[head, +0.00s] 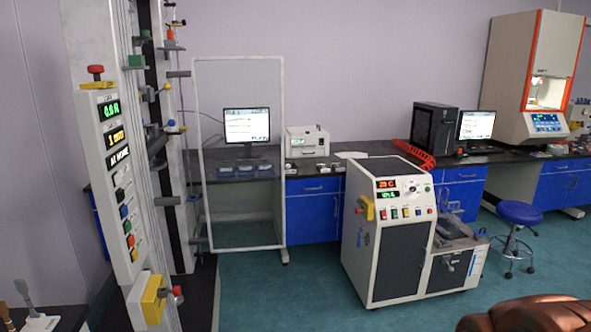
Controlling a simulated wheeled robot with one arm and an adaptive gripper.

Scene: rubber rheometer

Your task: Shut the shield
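A tall white-cornered rheometer-like machine (549,52) with orange edges stands on the back bench at the far right. Its lit front opening (545,92) looks uncovered, but its shield is too small to make out clearly. A clear panel in a thin white frame (240,59) stands upright beside the tall column machine (128,180) at left. It looks swung out from that machine. I cannot tell which of these is the shield meant. My gripper is not in view.
A white cabinet machine (404,238) with red and green displays stands on the green floor. A blue stool (519,213) is at its right. A brown leather-like object (530,315) fills the bottom right. Open floor (285,300) lies at the front middle.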

